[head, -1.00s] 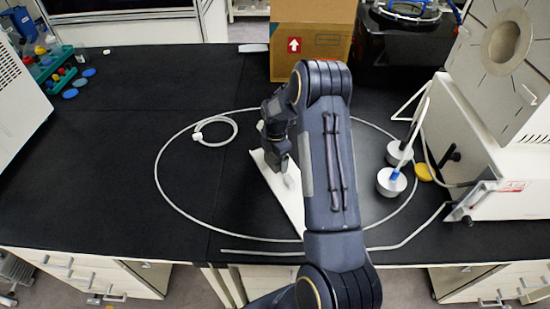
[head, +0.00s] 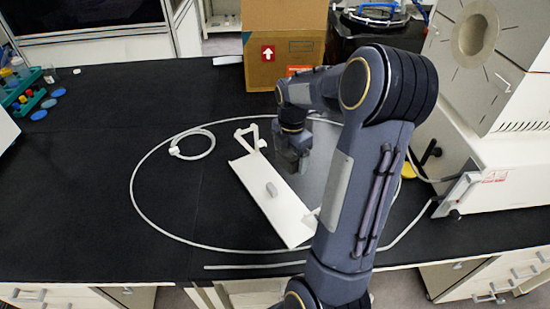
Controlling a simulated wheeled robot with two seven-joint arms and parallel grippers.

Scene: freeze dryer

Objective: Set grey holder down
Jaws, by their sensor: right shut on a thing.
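My right gripper (head: 291,166) points down over the bench, just right of a white plate, and is shut. What it grips, the grey holder, is hard to make out against the dark jaws. The long white plate (head: 262,208) lies slanted on the black bench with a small light grey peg (head: 271,189) at its middle. A white bracket (head: 251,137) stands at its far end. A flat grey sheet (head: 322,160) shows behind the gripper, partly hidden by my right arm. My left gripper is not in view.
A thin pale hose (head: 133,196) loops around the plate, with a small coil (head: 198,155) inside the loop. A cardboard box (head: 285,30) stands at the back, and a white machine (head: 500,190) at the right. The bench's left part is mostly clear.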

